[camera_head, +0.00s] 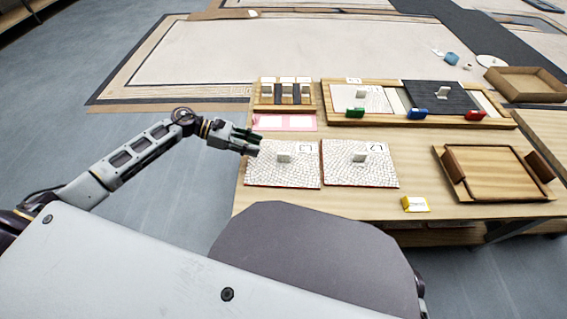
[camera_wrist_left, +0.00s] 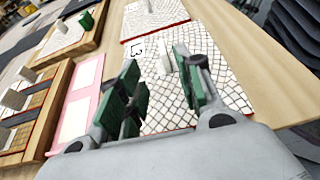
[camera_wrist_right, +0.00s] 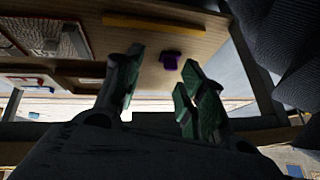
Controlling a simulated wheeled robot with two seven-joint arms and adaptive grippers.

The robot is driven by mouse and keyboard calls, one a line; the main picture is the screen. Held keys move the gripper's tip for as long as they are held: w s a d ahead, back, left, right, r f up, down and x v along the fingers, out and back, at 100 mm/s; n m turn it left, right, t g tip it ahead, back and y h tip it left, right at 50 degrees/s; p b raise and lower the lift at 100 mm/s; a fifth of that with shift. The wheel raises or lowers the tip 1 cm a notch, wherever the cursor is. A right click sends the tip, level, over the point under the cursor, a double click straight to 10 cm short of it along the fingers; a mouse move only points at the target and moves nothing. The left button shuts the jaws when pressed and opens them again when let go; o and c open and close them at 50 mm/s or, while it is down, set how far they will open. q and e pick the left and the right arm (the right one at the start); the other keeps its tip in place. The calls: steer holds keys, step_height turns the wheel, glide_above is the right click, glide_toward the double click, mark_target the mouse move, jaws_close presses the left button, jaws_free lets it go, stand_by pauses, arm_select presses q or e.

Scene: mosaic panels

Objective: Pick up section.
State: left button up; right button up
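Two pale mosaic sections with white knobs lie side by side on the wooden table: the left section (camera_head: 262,173) and the right section (camera_head: 338,173). My left gripper (camera_head: 250,140) is over the table's left part, at the far-left corner of the left section. In the left wrist view my left gripper (camera_wrist_left: 160,78) is open and empty, its green fingers in front of the nearer section (camera_wrist_left: 225,80); that section's white knob (camera_wrist_left: 165,62) shows between them, apart from the fingers. My right gripper (camera_wrist_right: 158,85) is open and empty; it is not visible in the head view.
A wooden frame (camera_head: 420,122) holds pale and dark panels, with green, blue and red blocks along it. A small rack (camera_head: 258,105) and a pink sheet (camera_head: 286,123) lie behind the left section. A tray (camera_head: 495,170) with brown handles and a yellow block (camera_head: 406,203) are at right.

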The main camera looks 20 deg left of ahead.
mark_target(278, 153)
arm_select(q)
steer(key=b+x, duration=0.1)
steer(key=x, duration=0.4)
steer(key=shift+d, duration=0.1)
steer(key=shift+w+d+f, duration=0.1)
steer(key=shift+d, duration=0.15)
arm_select(e)
steer(key=f, duration=0.3)
steer(key=shift+a, duration=0.2)
steer(key=shift+r, duration=0.15)
arm_select(q)
steer(key=shift+d+f, duration=0.15)
steer(key=shift+d, duration=0.35)
steer(key=b+x, duration=0.1)
steer(key=x, duration=0.1)
steer(key=shift+d+f+b, duration=0.1)
steer(key=shift+d+b, duration=0.2)
steer(key=shift+x, duration=0.8)
arm_select(e)
step_height(278, 153, down, 2)
steer(key=shift+s+a+f+t+y, duration=0.1)
steer(key=shift+a+t+y, duration=0.05)
steer(key=shift+t+y, duration=0.2)
steer(key=shift+w, duration=0.2)
